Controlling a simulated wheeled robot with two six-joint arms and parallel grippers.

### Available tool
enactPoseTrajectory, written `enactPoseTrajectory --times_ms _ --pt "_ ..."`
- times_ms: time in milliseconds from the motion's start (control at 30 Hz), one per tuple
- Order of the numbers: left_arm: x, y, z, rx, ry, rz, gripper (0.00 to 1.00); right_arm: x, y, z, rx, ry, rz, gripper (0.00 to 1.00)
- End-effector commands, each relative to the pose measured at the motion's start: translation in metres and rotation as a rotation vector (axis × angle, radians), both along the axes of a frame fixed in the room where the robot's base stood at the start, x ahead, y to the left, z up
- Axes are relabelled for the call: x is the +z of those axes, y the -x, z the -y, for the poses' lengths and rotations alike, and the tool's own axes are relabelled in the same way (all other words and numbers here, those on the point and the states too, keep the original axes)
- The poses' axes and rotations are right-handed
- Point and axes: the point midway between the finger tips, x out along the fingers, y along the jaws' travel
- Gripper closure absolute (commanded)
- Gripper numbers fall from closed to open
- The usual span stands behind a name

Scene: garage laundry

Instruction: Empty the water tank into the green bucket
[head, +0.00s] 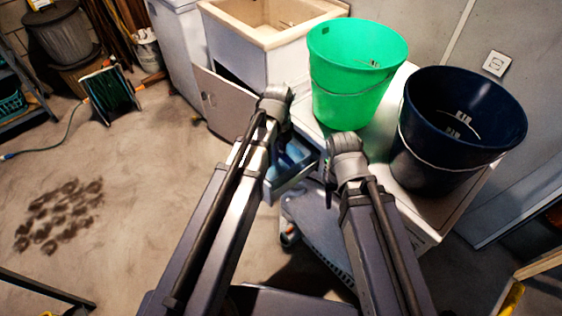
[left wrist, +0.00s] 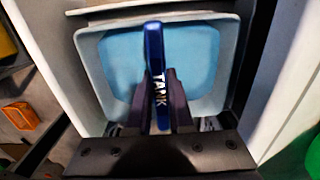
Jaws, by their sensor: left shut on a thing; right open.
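The water tank (left wrist: 206,58) is pale blue with a grey rim and a dark blue upright handle (left wrist: 154,45) marked TANK. My left gripper (left wrist: 158,80) is shut on that handle, with one finger on each side. In the head view the tank (head: 283,178) shows low at the front of the white machine, partly hidden by my left arm; how far out it is, I cannot tell. The green bucket (head: 350,92) stands upright on the machine's top, right of my left gripper. My right gripper (head: 328,172) is open and empty, just below the green bucket.
A dark navy bucket (head: 455,135) stands right of the green one on the same white top. A utility sink (head: 268,25) is behind at the left. A laundry basket (head: 325,235) lies low between my arms. The floor at the left is mostly clear.

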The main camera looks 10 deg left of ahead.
Motion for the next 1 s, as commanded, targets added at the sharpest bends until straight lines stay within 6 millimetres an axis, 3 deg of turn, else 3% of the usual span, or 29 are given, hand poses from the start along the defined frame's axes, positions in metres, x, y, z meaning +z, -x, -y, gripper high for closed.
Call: enactPoseTrajectory --times_ms 567,1000 --pt "0.004 0.007 -0.005 0.000 0.000 0.000 1.00 0.004 0.000 0.000 0.000 0.000 0.000 0.50" --pt "0.025 0.007 -0.005 0.000 0.000 0.000 1.00 0.025 0.000 0.000 0.000 0.000 0.000 0.50"
